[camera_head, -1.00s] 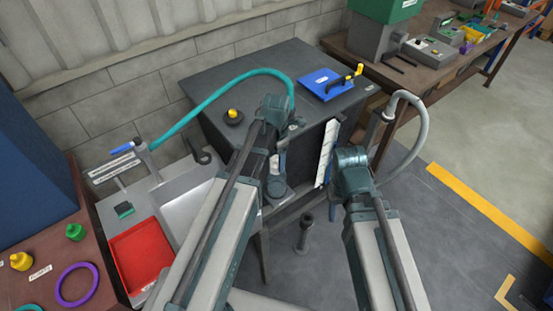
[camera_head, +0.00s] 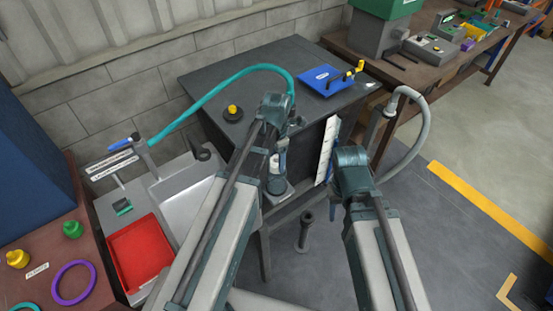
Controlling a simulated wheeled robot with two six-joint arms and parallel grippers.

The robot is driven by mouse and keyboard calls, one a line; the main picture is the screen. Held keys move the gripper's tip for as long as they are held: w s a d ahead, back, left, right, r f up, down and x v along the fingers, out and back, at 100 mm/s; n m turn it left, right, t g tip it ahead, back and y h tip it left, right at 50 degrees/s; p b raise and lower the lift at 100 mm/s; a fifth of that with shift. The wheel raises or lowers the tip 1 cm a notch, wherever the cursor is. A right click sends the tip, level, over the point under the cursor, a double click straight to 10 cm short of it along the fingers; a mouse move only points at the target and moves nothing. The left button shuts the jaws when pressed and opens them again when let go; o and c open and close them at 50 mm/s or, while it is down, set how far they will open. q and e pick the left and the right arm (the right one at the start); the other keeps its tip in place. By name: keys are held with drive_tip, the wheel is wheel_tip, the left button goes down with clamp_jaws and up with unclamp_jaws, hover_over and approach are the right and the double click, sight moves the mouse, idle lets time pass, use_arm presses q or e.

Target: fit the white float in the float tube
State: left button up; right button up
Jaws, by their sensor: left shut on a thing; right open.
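My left gripper (camera_head: 278,128) is over the front of the dark cabinet, above an upright tube-like fitting (camera_head: 276,184) on a small shelf plate, which looks like the float tube. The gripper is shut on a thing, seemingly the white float. A small whitish patch (camera_head: 274,164) shows just above the fitting; I cannot tell whether it is the float or part of the tube. My arm hides much of this spot. My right gripper (camera_head: 352,162) is open, in front of the cabinet's right side; its fingertips are mostly hidden.
The cabinet top holds a yellow-topped button (camera_head: 232,111) and a blue plate (camera_head: 325,80) with a yellow-and-black handle. A teal hose (camera_head: 215,95) arches to the sink at left, near a red tray (camera_head: 140,250). A grey hose (camera_head: 425,125) curves beside my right gripper.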

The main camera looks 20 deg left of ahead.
sight(276, 169)
use_arm(q)
drive_tip(key=shift+f+b, duration=0.4)
drive_tip(key=shift+b, duration=0.05)
drive_tip(key=shift+f+b, duration=1.3)
drive_tip(key=shift+f, duration=0.05)
drive_tip(key=shift+r, duration=0.1)
drive_tip(key=shift+s+f+b, duration=0.25)
drive_tip(key=shift+s+b, duration=0.05)
drive_tip(key=o, duration=1.4)
drive_tip(key=shift+s, duration=0.1)
drive_tip(key=shift+w+r+p, duration=0.2)
drive_tip(key=shift+r+p, duration=0.3)
drive_tip(key=shift+p, duration=0.15)
wheel_tip(276, 169, up, 13)
drive_tip(key=p, duration=1.3)
drive_tip(key=shift+w+r, duration=0.1)
drive_tip(key=shift+r, duration=0.1)
